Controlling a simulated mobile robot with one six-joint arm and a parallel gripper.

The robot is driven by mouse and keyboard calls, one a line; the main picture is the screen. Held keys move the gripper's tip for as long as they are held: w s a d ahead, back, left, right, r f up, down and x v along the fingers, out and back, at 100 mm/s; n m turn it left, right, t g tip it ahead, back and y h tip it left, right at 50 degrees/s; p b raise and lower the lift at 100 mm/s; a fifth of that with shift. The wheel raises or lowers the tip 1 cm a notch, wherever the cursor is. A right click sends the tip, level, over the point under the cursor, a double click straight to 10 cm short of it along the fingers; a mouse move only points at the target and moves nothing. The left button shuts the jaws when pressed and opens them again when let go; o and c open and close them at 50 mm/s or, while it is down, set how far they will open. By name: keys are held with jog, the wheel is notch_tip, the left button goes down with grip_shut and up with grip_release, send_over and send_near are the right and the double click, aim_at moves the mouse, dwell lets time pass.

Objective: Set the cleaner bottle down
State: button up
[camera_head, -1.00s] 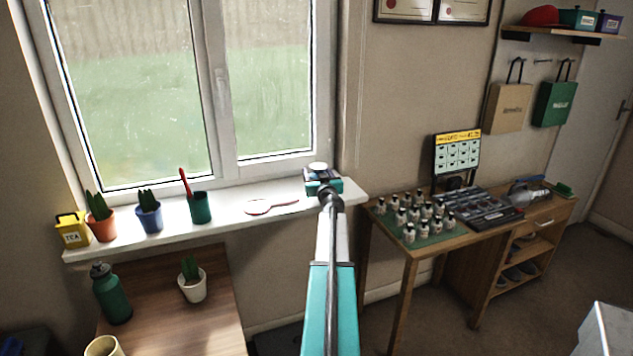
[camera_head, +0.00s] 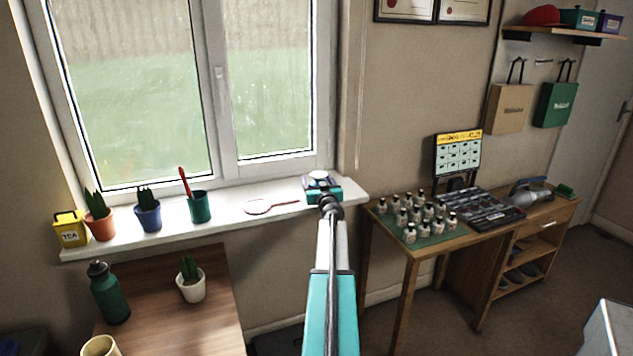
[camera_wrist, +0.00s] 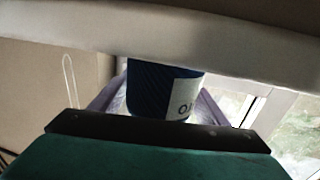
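The cleaner bottle seems to be the dark blue, white-labelled object (camera_wrist: 150,88) between my fingers in the wrist view. One purple finger is on each side of it, close against it, and its far end meets a pale band, likely the windowsill edge. In the head view my teal gripper (camera_head: 322,186) is over the right end of the white windowsill (camera_head: 232,222). Only a pale round top (camera_head: 318,176) shows above the gripper; my gripper hides the rest of the bottle. Whether the bottle touches the sill cannot be told.
A red-rimmed hand mirror or similar item (camera_head: 262,207) lies left of my gripper on the sill. A green cup (camera_head: 200,208), potted cacti (camera_head: 147,215) and a yellow tea tin (camera_head: 70,230) stand farther left. A desk with small bottles (camera_head: 425,215) is to the right.

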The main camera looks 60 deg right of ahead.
jog(key=shift+o, duration=0.4)
jog(key=shift+a+r, duration=0.1)
jog(key=shift+r, duration=0.05)
jog(key=v, duration=1.2)
jog(key=shift+p, duration=0.35)
jog(key=shift+s, duration=0.1)
dwell(0.7)
